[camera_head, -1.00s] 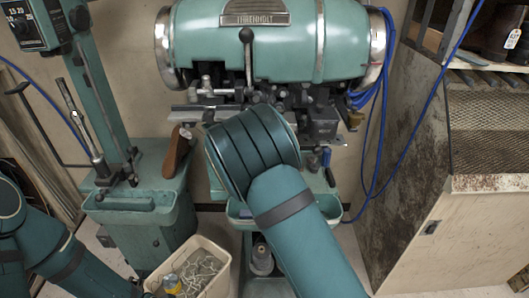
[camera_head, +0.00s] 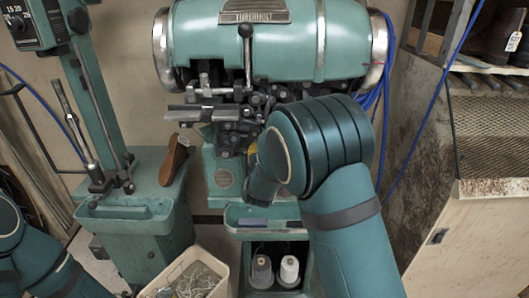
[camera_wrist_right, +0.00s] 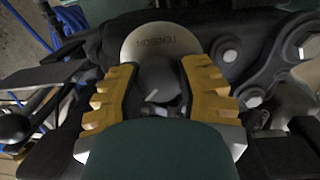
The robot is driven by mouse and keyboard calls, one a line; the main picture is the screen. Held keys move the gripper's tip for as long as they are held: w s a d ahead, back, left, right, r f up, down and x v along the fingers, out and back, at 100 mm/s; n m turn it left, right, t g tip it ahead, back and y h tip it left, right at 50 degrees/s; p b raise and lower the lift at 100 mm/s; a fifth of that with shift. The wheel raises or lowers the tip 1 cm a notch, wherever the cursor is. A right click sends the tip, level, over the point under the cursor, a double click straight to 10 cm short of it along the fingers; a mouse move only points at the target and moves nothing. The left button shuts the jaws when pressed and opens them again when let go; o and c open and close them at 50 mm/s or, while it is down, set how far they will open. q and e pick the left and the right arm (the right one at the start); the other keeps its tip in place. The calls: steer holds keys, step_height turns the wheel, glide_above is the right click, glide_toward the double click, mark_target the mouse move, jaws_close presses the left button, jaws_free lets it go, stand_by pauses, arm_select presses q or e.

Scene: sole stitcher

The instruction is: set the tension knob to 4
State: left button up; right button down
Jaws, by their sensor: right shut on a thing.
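In the right wrist view, the tension knob (camera_wrist_right: 159,78) is a grey round knob between the yellow fingers of my right gripper (camera_wrist_right: 160,95). The gripper is shut on it. Behind it is a pale round plate (camera_wrist_right: 163,39) with dark lettering, upside down, that seems to read TENSION. I cannot read a number or a pointer on it. In the head view, my right arm covers the knob, and only a bit of yellow finger shows beside the machine's dark mechanism (camera_head: 235,130). My left arm is at the lower left; its gripper is out of view.
The green stitcher body (camera_head: 270,40) is above, with an upright black-knobbed lever (camera_head: 246,55). A green tray (camera_head: 235,218) and thread spools (camera_head: 289,270) are below. A box of scraps (camera_head: 185,272) stands on the floor. A wooden cabinet (camera_head: 470,235) is at right, with blue cables beside it.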

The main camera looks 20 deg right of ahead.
steer(key=shift+r, duration=0.1)
steer(key=c, duration=0.5)
jaws_free()
steer(key=v, duration=1.2)
